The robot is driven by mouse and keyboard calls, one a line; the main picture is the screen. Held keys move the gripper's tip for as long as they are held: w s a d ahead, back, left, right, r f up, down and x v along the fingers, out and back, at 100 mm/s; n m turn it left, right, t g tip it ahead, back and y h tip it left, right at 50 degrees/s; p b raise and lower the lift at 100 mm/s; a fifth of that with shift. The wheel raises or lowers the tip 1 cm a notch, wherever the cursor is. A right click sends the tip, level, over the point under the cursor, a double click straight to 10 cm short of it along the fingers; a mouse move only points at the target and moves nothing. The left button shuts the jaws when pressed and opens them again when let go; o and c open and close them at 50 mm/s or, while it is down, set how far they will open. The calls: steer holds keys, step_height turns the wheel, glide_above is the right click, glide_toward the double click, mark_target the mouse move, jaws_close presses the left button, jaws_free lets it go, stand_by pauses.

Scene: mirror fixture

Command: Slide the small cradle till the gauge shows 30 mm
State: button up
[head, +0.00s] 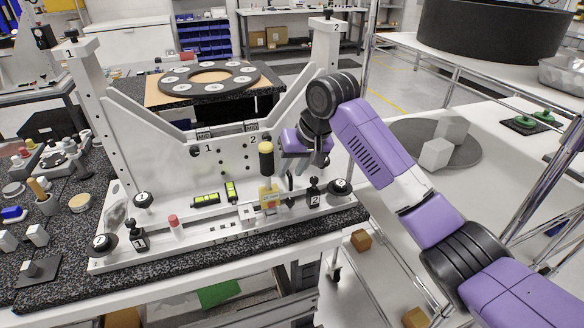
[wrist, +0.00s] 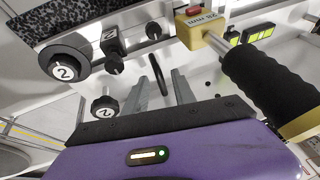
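The yellow gauge (head: 269,198) stands on the white fixture (head: 225,165) under a black-handled tool (head: 266,160). In the wrist view the gauge (wrist: 200,28) has a red button and a label that appears to read 28 mm. My gripper (head: 311,160) is at the right side of the fixture. In the wrist view its two grey fingers (wrist: 165,90) are apart, with a thin black curved handle (wrist: 158,74) just beyond the gap between their tips. I cannot tell contact. A small black block marked 2 (head: 314,192) sits on the rail right of the gauge. Which part is the small cradle is unclear.
A black knob marked 2 (head: 339,187) is at the rail's right end. The fixture's right upright (head: 325,48) rises behind my gripper.

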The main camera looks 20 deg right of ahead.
jaws_close()
stand_by(1.2)
